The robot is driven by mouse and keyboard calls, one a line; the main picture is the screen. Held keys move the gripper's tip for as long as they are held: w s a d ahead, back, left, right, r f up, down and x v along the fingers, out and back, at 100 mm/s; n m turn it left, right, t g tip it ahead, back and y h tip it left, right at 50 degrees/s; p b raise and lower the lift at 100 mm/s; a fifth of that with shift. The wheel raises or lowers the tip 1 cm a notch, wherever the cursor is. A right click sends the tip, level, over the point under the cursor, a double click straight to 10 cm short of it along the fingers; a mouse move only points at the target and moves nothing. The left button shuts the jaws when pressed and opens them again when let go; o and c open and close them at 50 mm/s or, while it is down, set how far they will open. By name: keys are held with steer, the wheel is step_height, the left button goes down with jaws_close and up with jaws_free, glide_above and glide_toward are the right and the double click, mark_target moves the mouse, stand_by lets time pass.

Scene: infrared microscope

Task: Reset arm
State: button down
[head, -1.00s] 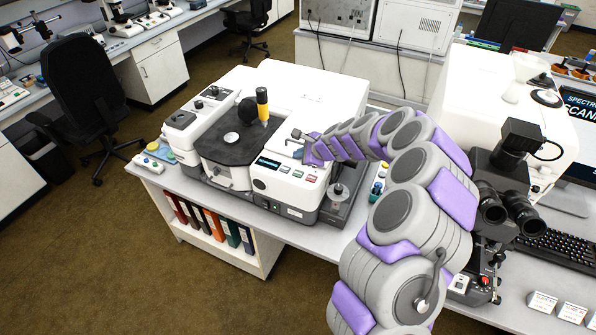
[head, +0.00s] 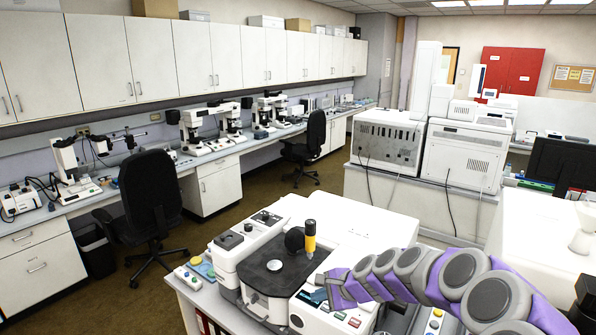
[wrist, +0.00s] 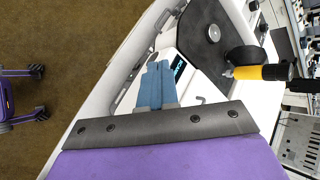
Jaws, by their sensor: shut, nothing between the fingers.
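My gripper (wrist: 159,66) shows in the wrist view as two blue fingers pressed together, with nothing between them. In the head view the tip of my purple and grey arm (head: 322,288) is over the front right part of the white microscope instrument (head: 368,232). The instrument has a black top plate (head: 277,268) with an upright yellow and black cylinder (head: 310,236). In the wrist view the fingers lie in front of the instrument's front panel, near its small display (wrist: 180,68). I cannot tell whether they touch it.
Black chairs (head: 150,205) stand by the side bench. Brown floor (head: 130,285) is open to the left.

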steer(key=s+a+r+n+g+b, duration=0.1)
steer(key=s+r+n, duration=0.15)
steer(key=s, duration=0.35)
steer(key=s+a+r+n+g+h, duration=0.1)
steer(key=s+a+n+g, duration=0.15)
steer(key=s, duration=0.45)
steer(key=s+a+r+n+b, duration=0.1)
steer(key=s+n, duration=0.3)
steer(key=s, duration=0.2)
steer(key=s+d+f+n+g+h, duration=0.1)
steer(key=s+d, duration=0.3)
steer(key=s, duration=0.4)
steer(key=s+d+f+n+g+h+b, duration=0.1)
steer(key=s+d+n+h, duration=0.1)
steer(key=s, duration=0.7)
steer(key=s+d+f+n+g+h, duration=0.1)
steer(key=s+d+n+g+h, duration=0.1)
steer(key=s+d, duration=0.4)
steer(key=s+h, duration=0.1)
steer(key=s, duration=0.1)
steer(key=shift+s+b, duration=0.35)
steer(key=shift+s, duration=0.05)
steer(key=shift+f, duration=0.1)
